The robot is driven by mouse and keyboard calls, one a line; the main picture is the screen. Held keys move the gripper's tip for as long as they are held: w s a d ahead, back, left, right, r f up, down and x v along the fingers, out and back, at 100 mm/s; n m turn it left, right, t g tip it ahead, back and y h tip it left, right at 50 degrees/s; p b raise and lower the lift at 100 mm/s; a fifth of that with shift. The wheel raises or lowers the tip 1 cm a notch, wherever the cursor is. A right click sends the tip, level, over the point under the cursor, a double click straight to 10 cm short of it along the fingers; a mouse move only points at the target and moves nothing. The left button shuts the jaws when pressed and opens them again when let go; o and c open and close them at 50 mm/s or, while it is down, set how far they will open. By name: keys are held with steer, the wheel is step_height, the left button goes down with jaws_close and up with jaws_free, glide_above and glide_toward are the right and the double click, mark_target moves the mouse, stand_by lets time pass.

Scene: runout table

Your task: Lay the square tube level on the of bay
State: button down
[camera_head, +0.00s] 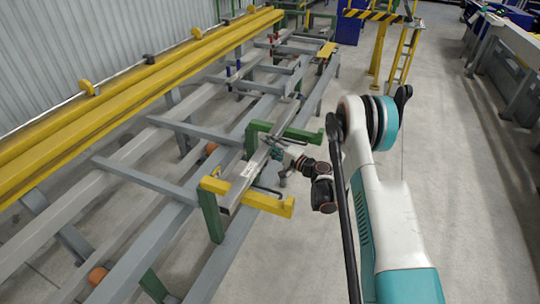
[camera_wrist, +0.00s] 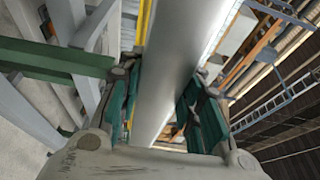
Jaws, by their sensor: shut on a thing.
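The square tube (camera_head: 240,184) is a grey metal length with a pale label, in the middle of the camera_head view. It runs lengthwise across a yellow support arm (camera_head: 270,203) at its near end and a green support arm (camera_head: 300,134) farther off. I cannot tell whether it touches them or hangs just above. My gripper (camera_head: 277,152) is at the tube's right side, shut on it. In the camera_wrist view the tube (camera_wrist: 180,70) passes between the two green fingers of my gripper (camera_wrist: 160,108). The tube's far end is hard to make out.
The grey runout table frame (camera_head: 185,130) has several crossbars, with orange rollers (camera_head: 97,275) below. Long yellow beams (camera_head: 130,90) run along its left side. A yellow ladder stand (camera_head: 400,55) is at the back right.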

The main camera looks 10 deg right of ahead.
steer(key=shift+f+b, duration=0.75)
steer(key=shift+f, duration=1.1)
steer(key=shift+f, duration=0.15)
steer(key=c, duration=1.1)
jaws_free()
steer(key=shift+f, duration=0.1)
